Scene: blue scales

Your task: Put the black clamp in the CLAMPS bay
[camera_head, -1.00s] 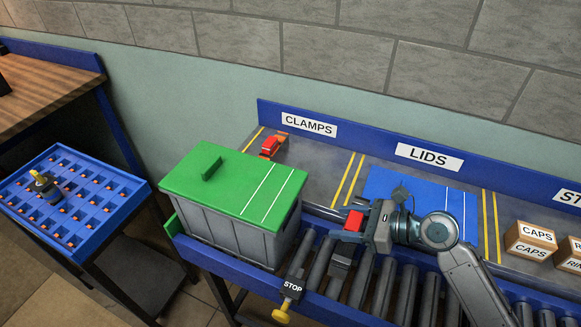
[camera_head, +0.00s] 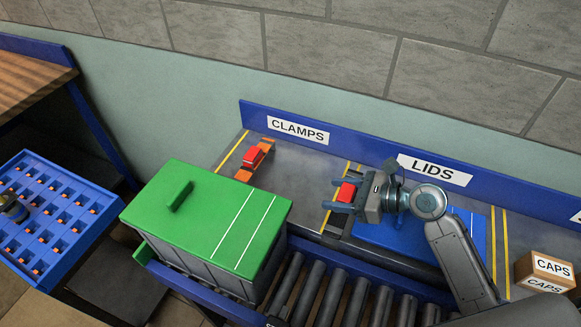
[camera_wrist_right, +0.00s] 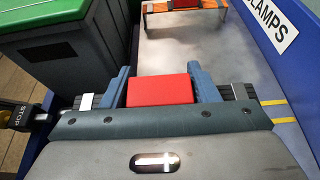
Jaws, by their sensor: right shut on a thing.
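The black clamp has a red block (camera_head: 346,192) and a dark bar (camera_head: 334,222). My right gripper (camera_head: 345,195) is shut on it; the red block shows between the fingers in the right wrist view (camera_wrist_right: 160,90). The clamp is by the yellow lines between the LIDS and CLAMPS bays, apparently held above the surface. The CLAMPS bay (camera_head: 285,185) is the grey area left of those lines, below the CLAMPS sign (camera_head: 298,130).
An orange clamp with a red block (camera_head: 252,158) lies in the left part of the CLAMPS bay; the bay's right part is clear. A grey crate with a green lid (camera_head: 205,215) stands in front. A blue lid panel (camera_head: 400,235), rollers (camera_head: 335,295) and CAPS boxes (camera_head: 543,268) are nearby.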

